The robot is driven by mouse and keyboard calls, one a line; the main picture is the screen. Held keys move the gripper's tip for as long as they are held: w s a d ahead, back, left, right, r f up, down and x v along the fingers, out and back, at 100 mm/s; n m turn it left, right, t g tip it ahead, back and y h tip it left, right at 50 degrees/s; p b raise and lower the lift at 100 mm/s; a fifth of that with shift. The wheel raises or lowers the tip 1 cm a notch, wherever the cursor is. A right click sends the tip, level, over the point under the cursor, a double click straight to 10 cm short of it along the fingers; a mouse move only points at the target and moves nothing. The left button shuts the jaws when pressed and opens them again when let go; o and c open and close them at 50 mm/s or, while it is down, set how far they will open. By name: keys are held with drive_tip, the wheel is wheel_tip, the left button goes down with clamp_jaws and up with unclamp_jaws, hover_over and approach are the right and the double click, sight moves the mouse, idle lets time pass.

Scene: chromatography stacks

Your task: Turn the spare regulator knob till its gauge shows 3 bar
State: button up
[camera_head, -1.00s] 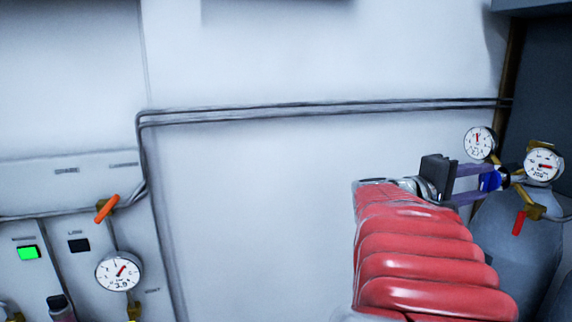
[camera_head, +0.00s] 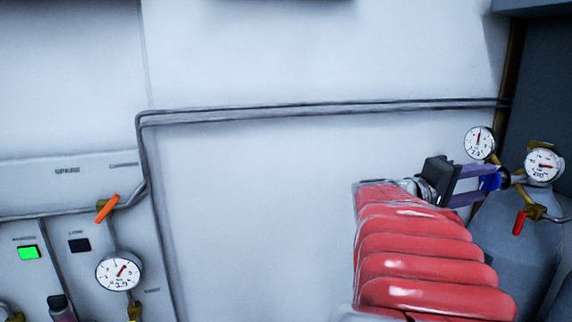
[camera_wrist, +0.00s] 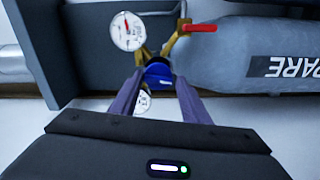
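The spare regulator's blue knob (camera_head: 491,181) sits at the right of the head view, and in the wrist view it is the blue knob (camera_wrist: 157,75) between my fingertips. My gripper (camera_head: 488,182) has its two purple fingers on either side of the knob and appears closed on it. The left gauge (camera_head: 479,143) has its needle pointing about straight up; its small digits are too blurred to read surely. The right gauge (camera_head: 543,165) has a nearly horizontal needle. The grey cylinder (camera_wrist: 255,62) bears the partly visible word "SPARE".
A brass valve with a red lever (camera_head: 519,222) is just below the regulator. Thin pipes (camera_head: 320,108) run along the white wall. At the left, a panel holds a gauge (camera_head: 119,271), an orange lever (camera_head: 107,208) and a lit green indicator (camera_head: 28,252). The wall between is clear.

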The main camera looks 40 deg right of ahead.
drive_tip(key=o, duration=0.4)
drive_tip(key=shift+c, duration=0.2)
drive_tip(key=shift+r, duration=0.1)
drive_tip(key=v, duration=1.3)
drive_tip(key=shift+w+a, duration=0.2)
drive_tip(key=shift+a, duration=0.1)
